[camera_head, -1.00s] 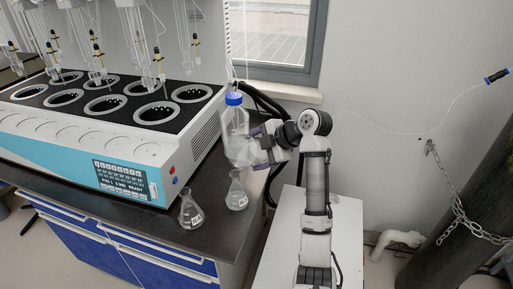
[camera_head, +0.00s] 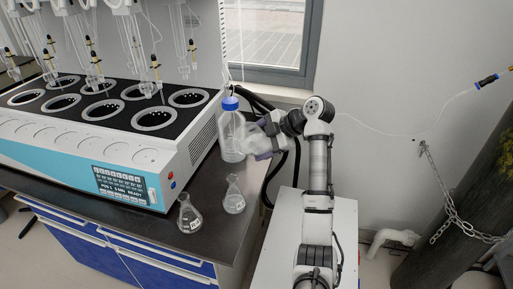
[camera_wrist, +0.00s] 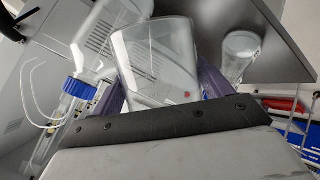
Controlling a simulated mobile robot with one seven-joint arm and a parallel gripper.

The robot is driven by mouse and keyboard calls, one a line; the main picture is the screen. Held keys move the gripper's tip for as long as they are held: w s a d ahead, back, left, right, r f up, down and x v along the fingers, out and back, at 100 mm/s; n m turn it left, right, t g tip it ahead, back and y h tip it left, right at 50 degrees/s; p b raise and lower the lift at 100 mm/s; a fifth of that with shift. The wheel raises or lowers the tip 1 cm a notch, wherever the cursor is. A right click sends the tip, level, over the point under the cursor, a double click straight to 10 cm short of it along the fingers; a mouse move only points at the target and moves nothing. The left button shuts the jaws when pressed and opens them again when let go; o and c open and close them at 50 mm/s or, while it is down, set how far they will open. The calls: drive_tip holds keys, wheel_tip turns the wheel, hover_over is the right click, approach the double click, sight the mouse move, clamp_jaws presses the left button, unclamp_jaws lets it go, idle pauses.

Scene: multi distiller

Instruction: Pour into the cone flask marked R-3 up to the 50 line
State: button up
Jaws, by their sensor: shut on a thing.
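My gripper (camera_head: 262,143) is shut on a clear glass vessel (camera_wrist: 155,62), held in the air over the bench's right edge. The vessel looks empty, with a small red mark. A clear bottle with a blue cap (camera_head: 231,130) stands just left of it on the bench; it also shows in the wrist view (camera_wrist: 100,35). Two cone flasks with small white labels stand in front: one nearer the front (camera_head: 188,215), one further right (camera_head: 234,197). Their labels are too small to read surely. A flask (camera_wrist: 240,48) shows at the right of the wrist view.
A white and blue distiller (camera_head: 125,185) with several round wells fills the left of the dark bench (camera_head: 150,225). Glassware hangs above it. A window is behind, and a chained dark cylinder (camera_head: 455,220) stands at the far right.

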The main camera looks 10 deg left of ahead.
drive_tip(key=shift+p, duration=0.4)
drive_tip(key=shift+s+a+f+m+g+y+p, duration=0.1)
drive_tip(key=shift+s+f+m+g+y+p, duration=0.1)
drive_tip(key=shift+f+m+g+p, duration=0.35)
drive_tip(key=shift+s+f+m+g+y+p, duration=0.1)
drive_tip(key=shift+f+m+g+y, duration=0.15)
drive_tip(key=shift+f+g, duration=0.45)
drive_tip(key=shift+s+a+f+m+g+y+p, duration=0.1)
drive_tip(key=shift+s+f+m+g+y+p, duration=0.15)
drive_tip(key=shift+s+f+m+g+y, duration=0.25)
drive_tip(key=shift+s+a+f+m+g+y+p, duration=0.15)
drive_tip(key=shift+f+m+g+p, duration=0.15)
drive_tip(key=shift+f+g, duration=0.25)
